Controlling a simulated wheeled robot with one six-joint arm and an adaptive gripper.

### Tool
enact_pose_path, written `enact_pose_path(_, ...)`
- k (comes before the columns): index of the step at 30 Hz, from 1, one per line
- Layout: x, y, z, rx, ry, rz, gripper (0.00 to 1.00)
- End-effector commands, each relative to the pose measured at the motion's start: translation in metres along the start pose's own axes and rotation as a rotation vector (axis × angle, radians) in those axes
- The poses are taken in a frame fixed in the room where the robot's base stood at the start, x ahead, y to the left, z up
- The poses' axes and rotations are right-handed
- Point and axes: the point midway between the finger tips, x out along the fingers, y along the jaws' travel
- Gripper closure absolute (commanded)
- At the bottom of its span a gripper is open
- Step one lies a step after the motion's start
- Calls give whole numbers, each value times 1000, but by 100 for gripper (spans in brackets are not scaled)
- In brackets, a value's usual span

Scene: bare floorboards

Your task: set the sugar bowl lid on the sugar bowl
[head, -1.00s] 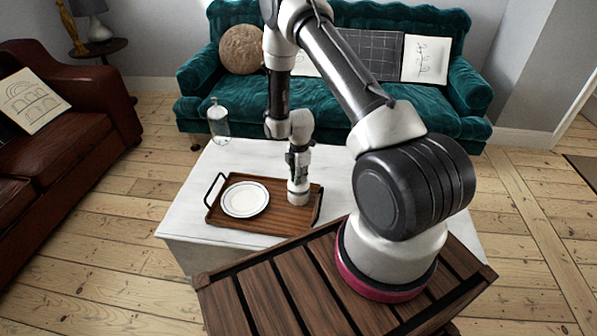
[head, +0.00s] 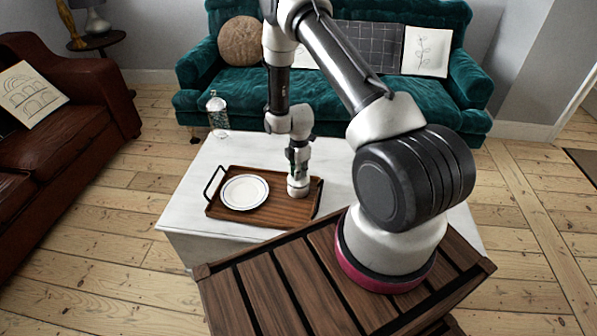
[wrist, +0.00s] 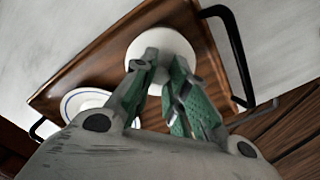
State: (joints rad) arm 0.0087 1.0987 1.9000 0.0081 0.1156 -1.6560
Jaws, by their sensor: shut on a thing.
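My gripper (head: 297,175) points down over the right part of the wooden tray (head: 222,216). Its green fingers (wrist: 161,70) are shut on the white sugar bowl lid (wrist: 158,42), which shows as a round pale disc at the fingertips in the wrist view. In the head view a white rounded shape (head: 298,190) sits right under the gripper, low at the tray. I cannot tell the sugar bowl apart from the lid there; the lid and fingers hide it. Whether the lid touches the bowl cannot be told.
A white plate with a dark rim line (head: 245,192) lies on the tray's left part, left of the gripper. The tray has black handles and stands on a white table (head: 190,190). A clear bottle (head: 217,115) stands at the table's back left. The table's right side looks clear.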

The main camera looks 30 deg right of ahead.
Motion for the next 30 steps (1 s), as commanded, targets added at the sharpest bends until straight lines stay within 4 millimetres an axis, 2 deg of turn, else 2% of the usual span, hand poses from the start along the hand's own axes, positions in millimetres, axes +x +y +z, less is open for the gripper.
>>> enact_pose_path(13,1,0,0,0,0,0,100)
enact_pose_path(30,12,0,0,0,0,-1,100)
